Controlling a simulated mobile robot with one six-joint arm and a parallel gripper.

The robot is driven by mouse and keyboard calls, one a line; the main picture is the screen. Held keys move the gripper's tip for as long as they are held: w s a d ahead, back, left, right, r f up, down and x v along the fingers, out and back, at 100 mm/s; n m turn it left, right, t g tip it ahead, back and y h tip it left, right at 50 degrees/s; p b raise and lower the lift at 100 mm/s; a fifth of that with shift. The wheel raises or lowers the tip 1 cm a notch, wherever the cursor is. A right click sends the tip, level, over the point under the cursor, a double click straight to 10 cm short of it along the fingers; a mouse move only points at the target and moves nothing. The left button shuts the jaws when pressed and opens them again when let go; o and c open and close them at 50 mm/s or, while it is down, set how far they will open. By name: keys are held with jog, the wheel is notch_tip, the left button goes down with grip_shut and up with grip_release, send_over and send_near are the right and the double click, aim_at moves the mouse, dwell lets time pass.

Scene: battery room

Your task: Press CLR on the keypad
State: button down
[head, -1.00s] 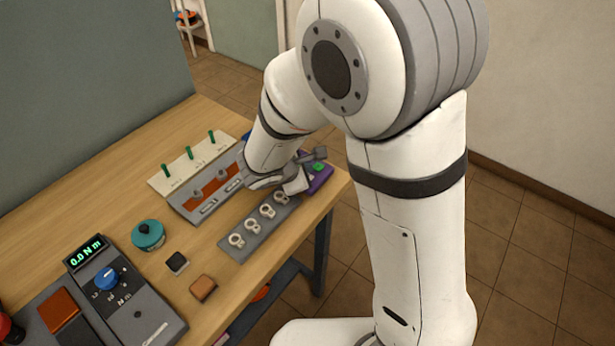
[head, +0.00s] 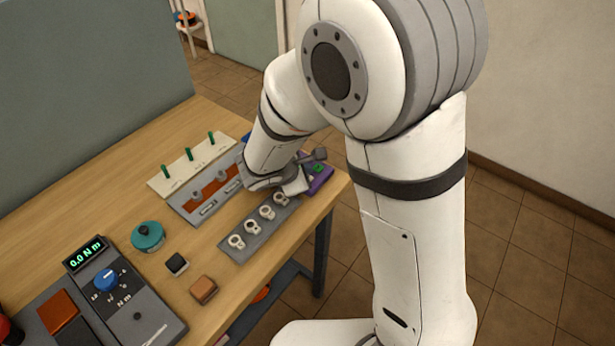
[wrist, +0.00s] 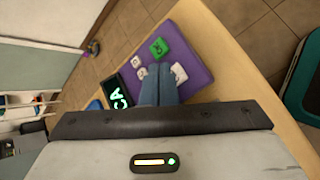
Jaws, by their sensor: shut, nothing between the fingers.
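The purple keypad (head: 322,176) lies at the table's far right corner in the head view, partly hidden by my gripper (head: 300,185). In the wrist view the keypad (wrist: 194,58) bears a green key (wrist: 159,48) and several white keys, one of them (wrist: 179,72) beside my fingers. A dark display (wrist: 118,96) with green characters sits at its left, partly hidden. My gripper (wrist: 160,72) is shut and empty, its blue-grey fingertips over the keypad among the keys. I cannot read which key is CLR, nor tell whether the tips touch one.
A grey plate with several white rings (head: 235,254) lies just in front of the keypad. Behind are a panel with a red-brown strip (head: 186,208) and a cream board with green pegs (head: 159,187). A meter (head: 142,300) stands front left. The table edge is close to the keypad.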

jog(key=shift+f, duration=0.1)
dwell(0.6)
jog(key=shift+f+b, duration=0.35)
jog(key=shift+b, duration=0.35)
jog(key=shift+f+b, duration=0.45)
jog(key=shift+b, duration=0.05)
dwell(0.4)
jog(key=shift+r, duration=0.2)
jog(key=shift+r+p, duration=0.55)
jog(key=shift+r, duration=0.15)
jog(key=shift+r, duration=0.1)
notch_tip(320, 180, up, 5)
jog(key=p, duration=0.3)
jog(key=shift+p, duration=0.35)
dwell(0.6)
